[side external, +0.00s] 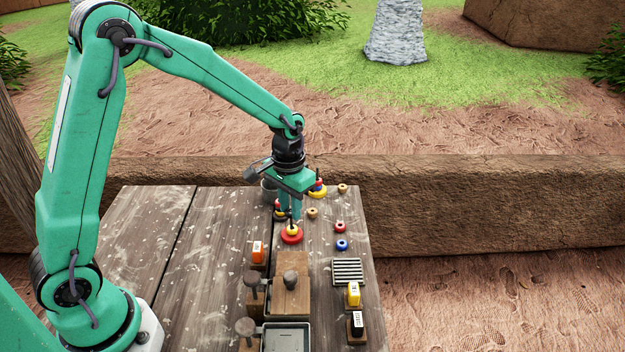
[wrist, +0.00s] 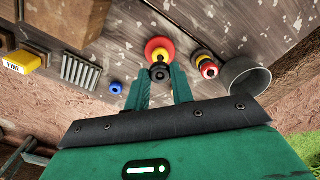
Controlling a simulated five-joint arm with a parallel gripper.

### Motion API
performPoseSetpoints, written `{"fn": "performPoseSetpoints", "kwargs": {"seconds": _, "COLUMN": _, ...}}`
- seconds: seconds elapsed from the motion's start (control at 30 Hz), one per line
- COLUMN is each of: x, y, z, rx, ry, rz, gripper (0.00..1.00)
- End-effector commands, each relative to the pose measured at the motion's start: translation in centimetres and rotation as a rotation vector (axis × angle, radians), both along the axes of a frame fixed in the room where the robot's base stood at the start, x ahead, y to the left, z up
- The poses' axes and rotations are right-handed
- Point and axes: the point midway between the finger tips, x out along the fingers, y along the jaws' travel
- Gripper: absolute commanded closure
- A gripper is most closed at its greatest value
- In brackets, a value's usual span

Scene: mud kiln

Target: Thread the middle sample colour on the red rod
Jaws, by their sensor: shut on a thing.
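My gripper (side external: 291,217) points down over the table's far part, above a red disc (side external: 291,238) with yellow on it. In the wrist view the fingertips (wrist: 159,76) close on a small dark round piece (wrist: 159,72). Behind it shows the red disc with its yellow ring (wrist: 159,48); I cannot tell whether the piece touches it. A stack with red, yellow and dark parts (wrist: 206,67) stands to the right in the wrist view. In the side view another stack (side external: 318,190) has a yellow base. The rods themselves are mostly hidden.
Loose rings lie to the right: blue (side external: 342,245), red (side external: 340,227) and tan (side external: 312,212). A grey cup (wrist: 245,77) stands beside the stacks. A slatted rack (side external: 347,271), labelled blocks (side external: 354,294) and a grey tray (side external: 287,338) occupy the near part. The table's left is clear.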

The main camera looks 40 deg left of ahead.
Motion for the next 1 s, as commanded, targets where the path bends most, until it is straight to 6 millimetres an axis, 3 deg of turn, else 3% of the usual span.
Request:
{"fn": "performPoseSetpoints", "kwargs": {"seconds": 0.93, "x": 0.00, "y": 0.00, "z": -0.55, "rx": 0.000, "ry": 0.000, "rz": 0.000, "gripper": 0.91}}
{"fn": "performPoseSetpoints", "kwargs": {"seconds": 0.97, "x": 0.00, "y": 0.00, "z": -0.55, "rx": 0.000, "ry": 0.000, "rz": 0.000, "gripper": 0.75}}
{"fn": "performPoseSetpoints", "kwargs": {"seconds": 1.0, "x": 0.00, "y": 0.00, "z": -0.54, "rx": 0.000, "ry": 0.000, "rz": 0.000, "gripper": 0.67}}
